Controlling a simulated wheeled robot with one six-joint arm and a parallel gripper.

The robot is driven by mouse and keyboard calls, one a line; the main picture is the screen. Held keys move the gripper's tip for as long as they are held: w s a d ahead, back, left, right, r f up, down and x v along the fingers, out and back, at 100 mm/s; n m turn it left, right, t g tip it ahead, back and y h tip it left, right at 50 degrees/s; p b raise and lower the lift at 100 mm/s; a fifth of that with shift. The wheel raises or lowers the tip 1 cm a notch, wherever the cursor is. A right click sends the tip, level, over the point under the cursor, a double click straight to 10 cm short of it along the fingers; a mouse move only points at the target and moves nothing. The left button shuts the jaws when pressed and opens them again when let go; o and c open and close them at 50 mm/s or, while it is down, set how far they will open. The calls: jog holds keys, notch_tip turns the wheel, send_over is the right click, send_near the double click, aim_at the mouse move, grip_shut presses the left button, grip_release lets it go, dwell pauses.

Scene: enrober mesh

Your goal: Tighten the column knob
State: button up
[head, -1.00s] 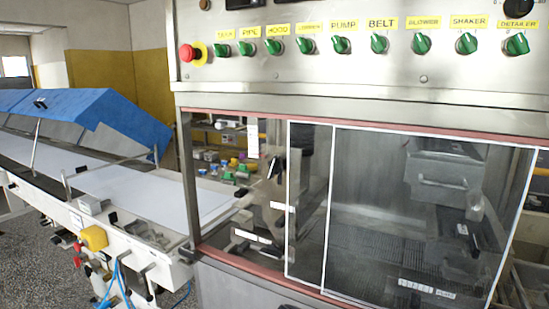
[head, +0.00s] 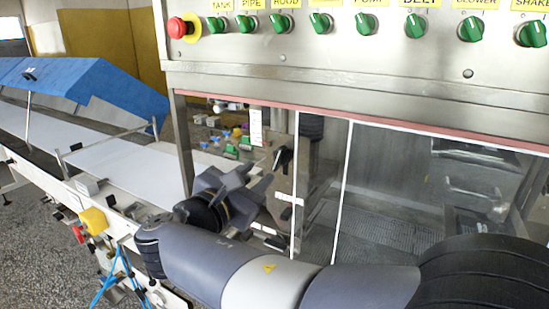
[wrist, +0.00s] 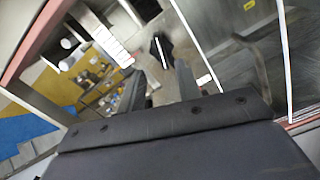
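A black lever-like knob (head: 283,158), which I take to be the column knob, sits on the pale upright column (head: 303,172) behind the front opening of the machine. In the wrist view a black handle-like part (wrist: 164,48), apparently the same knob, shows beyond the fingertips. My gripper (head: 261,178) is in front of the opening, to the left of and below the knob in the head view. In the wrist view the two grey fingers of my gripper (wrist: 158,82) stand apart with nothing seen between them, so it is open and looks clear of the knob.
A steel panel above has a red stop button (head: 177,28) and several green switches (head: 415,25). White-edged clear panels (head: 322,180) cover the right of the opening. A white conveyor (head: 125,170) with a blue cover (head: 85,85) stands left. A yellow box (head: 93,221) juts from its side.

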aim_at(277, 158)
jog(key=p+x, duration=0.1)
jog(key=x, duration=0.6)
jog(key=shift+w+d, duration=0.25)
jog(key=shift+w, duration=0.05)
grip_shut()
